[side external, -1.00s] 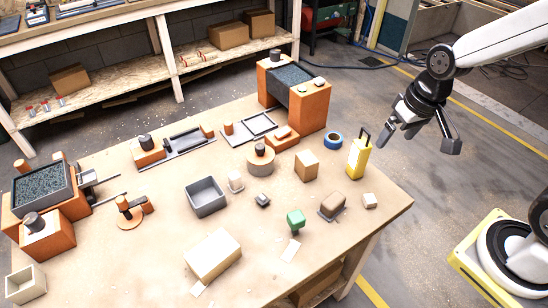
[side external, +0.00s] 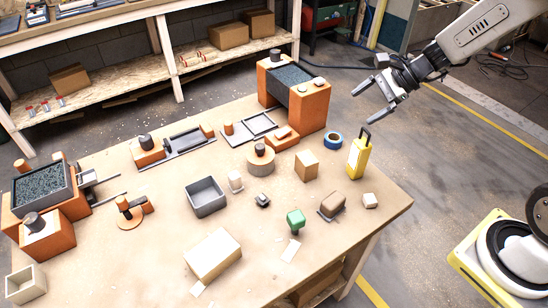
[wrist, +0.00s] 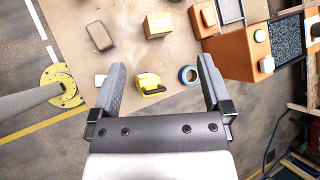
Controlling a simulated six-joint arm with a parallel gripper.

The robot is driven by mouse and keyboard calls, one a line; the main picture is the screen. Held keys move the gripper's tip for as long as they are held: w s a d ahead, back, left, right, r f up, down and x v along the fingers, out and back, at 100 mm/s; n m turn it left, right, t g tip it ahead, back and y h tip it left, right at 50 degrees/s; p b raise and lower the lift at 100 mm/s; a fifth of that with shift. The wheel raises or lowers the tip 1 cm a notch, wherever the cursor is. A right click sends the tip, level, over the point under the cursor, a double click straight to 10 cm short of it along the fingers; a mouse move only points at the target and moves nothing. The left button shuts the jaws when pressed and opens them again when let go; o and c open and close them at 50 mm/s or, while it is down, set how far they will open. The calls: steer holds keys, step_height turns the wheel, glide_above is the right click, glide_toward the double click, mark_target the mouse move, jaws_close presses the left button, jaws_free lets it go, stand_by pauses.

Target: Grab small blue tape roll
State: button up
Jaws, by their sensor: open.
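The small blue tape roll (side external: 333,140) lies flat on the wooden table near its far right edge, beside the orange block structure. In the wrist view the tape roll (wrist: 188,75) shows between the fingertips, nearer the right finger. My gripper (side external: 374,102) is open and empty, above and to the right of the tape roll in the side view. In the wrist view my gripper (wrist: 160,75) has its two fingers spread wide, and nothing touches them.
A yellow case with a black handle (side external: 358,158) stands close to the tape roll. A cardboard block (side external: 306,166) is on its left. Orange blocks holding a dark tray (side external: 308,105) rise behind it. The table edge (side external: 392,213) is on the right.

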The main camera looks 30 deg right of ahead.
steer(key=w+d+m+t, duration=0.7)
steer(key=w+d+m, duration=0.1)
steer(key=d+m, duration=0.3)
glide_toward(336, 138)
steer(key=a, duration=0.1)
steer(key=w+a+r, duration=0.1)
steer(key=shift+a+r, duration=0.25)
steer(key=shift+a, duration=0.05)
steer(key=shift+w, duration=0.1)
steer(key=shift+w+a+f+h, duration=0.15)
steer(key=shift+w+a+f, duration=0.15)
steer(key=shift+w, duration=0.15)
steer(key=shift+w+a+f+h, duration=0.2)
steer(key=shift+w+a, duration=0.1)
steer(key=shift+w, duration=0.2)
steer(key=shift+f+x, duration=0.15)
steer(key=shift+x, duration=1.15)
steer(key=shift+f+x, duration=0.1)
steer(key=shift+x, duration=1.2)
steer(key=shift+s, duration=0.15)
